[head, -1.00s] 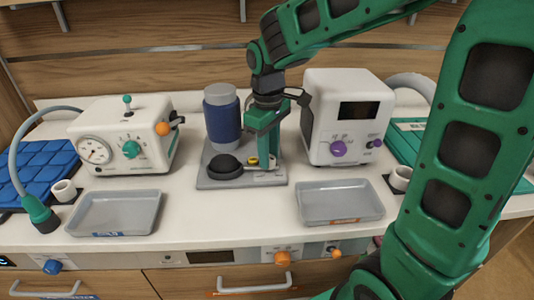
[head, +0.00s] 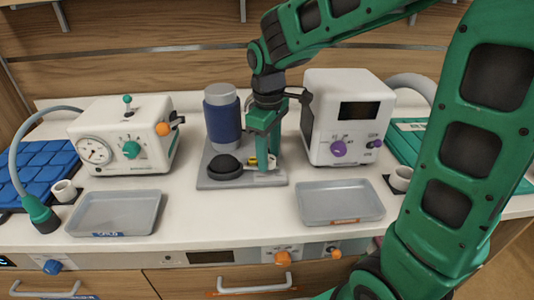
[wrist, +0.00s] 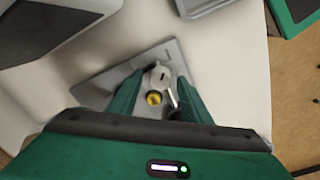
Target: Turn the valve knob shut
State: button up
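My gripper (head: 268,165) points straight down over the front right of a grey base plate (head: 215,183). Its two green fingers are apart. In the wrist view a small yellow knob (wrist: 154,98) and a pale round fitting with a dark slot (wrist: 159,76) show in the gap between the fingers (wrist: 157,95). The yellow knob (head: 252,161) shows beside the fingers in the head view, partly covered. I cannot tell whether a finger touches anything. A blue-banded grey cylinder (head: 222,120) and a black dome (head: 224,166) sit on the plate to the left.
A white device with a purple knob (head: 338,148) stands close on the right. A white gauge box (head: 155,150) stands on the left. Grey trays (head: 115,213) and (head: 340,203) lie in front, with bare counter between them.

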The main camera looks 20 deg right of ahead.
notch_tip(320, 180, up, 11)
jog(key=shift+a+f, duration=0.15)
dwell(0.5)
jog(key=shift+s, duration=0.1)
